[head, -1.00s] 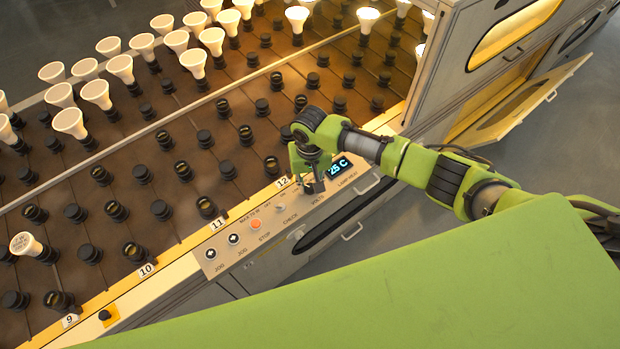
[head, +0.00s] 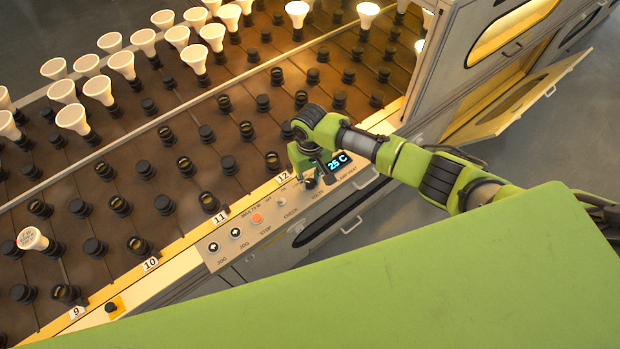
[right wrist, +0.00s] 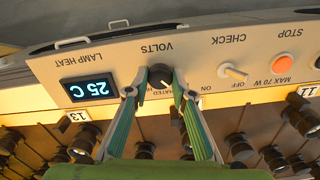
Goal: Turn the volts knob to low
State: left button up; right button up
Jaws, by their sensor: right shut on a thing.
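The volts knob (right wrist: 160,76) is a round black knob with a pale pointer line on the control panel (right wrist: 205,72), below the VOLTS label in the upside-down right wrist view. Its pointer slants toward the lower right there, near partly covered RATED lettering. My right gripper (right wrist: 158,90) has one finger on each side of the knob and is shut on it. In the head view my right gripper (head: 313,172) reaches down onto the panel beside the lit display and hides most of the knob. The LOW marking is not readable. My left gripper is not in view.
Beside the knob are a "25 C" display (right wrist: 89,90), a CHECK toggle (right wrist: 233,73) and an orange STOP button (right wrist: 281,86). Rows of sockets and white bulbs (head: 120,65) fill the rack behind. A cabinet with an open door (head: 510,105) stands at right.

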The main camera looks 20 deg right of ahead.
aim_at(310, 182)
jog(key=o, duration=1.1)
jog(key=shift+o, duration=0.2)
jog(key=shift+r, duration=0.15)
notch_tip(310, 182, up, 12)
